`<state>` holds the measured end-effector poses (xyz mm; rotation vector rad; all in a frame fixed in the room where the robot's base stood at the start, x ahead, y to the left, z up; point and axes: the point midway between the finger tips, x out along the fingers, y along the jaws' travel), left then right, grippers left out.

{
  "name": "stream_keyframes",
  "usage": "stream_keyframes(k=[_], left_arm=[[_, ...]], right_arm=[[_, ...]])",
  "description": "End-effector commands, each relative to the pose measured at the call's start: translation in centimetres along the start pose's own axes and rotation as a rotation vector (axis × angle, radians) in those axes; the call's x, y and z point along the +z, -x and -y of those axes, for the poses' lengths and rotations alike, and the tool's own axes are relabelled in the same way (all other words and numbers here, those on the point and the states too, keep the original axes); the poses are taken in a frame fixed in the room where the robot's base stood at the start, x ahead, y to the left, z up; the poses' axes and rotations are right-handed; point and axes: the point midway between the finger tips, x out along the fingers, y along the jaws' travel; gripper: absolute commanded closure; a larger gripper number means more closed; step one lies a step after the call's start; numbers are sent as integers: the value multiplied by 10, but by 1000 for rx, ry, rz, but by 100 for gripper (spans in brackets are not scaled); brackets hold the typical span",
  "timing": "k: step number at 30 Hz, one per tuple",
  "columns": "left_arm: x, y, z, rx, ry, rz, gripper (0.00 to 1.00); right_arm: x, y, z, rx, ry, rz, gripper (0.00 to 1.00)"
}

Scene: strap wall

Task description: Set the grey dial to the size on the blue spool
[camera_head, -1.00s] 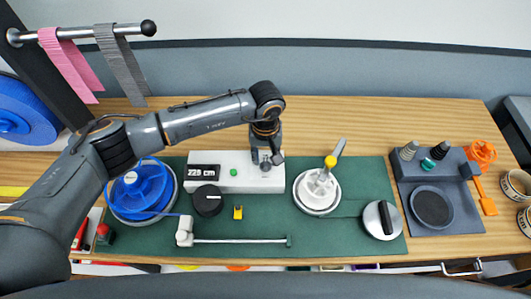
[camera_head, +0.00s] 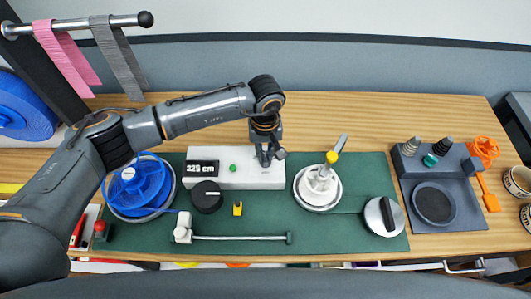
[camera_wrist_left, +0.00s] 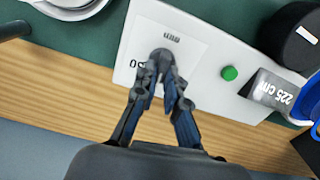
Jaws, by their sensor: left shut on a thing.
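The grey dial (camera_wrist_left: 162,56) sits on a white plate with printed marks on top of the white box (camera_head: 230,181). My left gripper (camera_wrist_left: 161,72) is shut on the dial; in the head view my left gripper (camera_head: 269,162) mostly hides it. The box's black display (camera_head: 202,168) reads 225 cm, and the display (camera_wrist_left: 272,91) reads the same in the wrist view. The blue spool (camera_head: 128,196) stands on a round base at the left, with a small white label too small to read. My right gripper is not in view.
A green button (camera_head: 233,168) is on the box. A black knob (camera_head: 207,197), a yellow piece (camera_head: 238,209) and a white rod (camera_head: 240,237) lie in front. A white round stand (camera_head: 318,188), a silver disc (camera_head: 383,217) and a grey tray (camera_head: 466,205) are to the right.

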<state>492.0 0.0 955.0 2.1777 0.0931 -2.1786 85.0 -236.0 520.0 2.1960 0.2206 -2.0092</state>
Motion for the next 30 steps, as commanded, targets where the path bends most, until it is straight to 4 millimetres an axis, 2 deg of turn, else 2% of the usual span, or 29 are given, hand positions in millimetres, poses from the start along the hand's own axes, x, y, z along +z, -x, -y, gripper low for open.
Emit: stream_keyframes(k=[1,18,30], left_arm=[[-1,-4,0,1,27,-3,100],[0,-6,3,2,534,-4,100],[1,-3,5,2,841,-3,100]], right_arm=[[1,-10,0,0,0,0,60],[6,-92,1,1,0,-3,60],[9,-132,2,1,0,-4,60]])
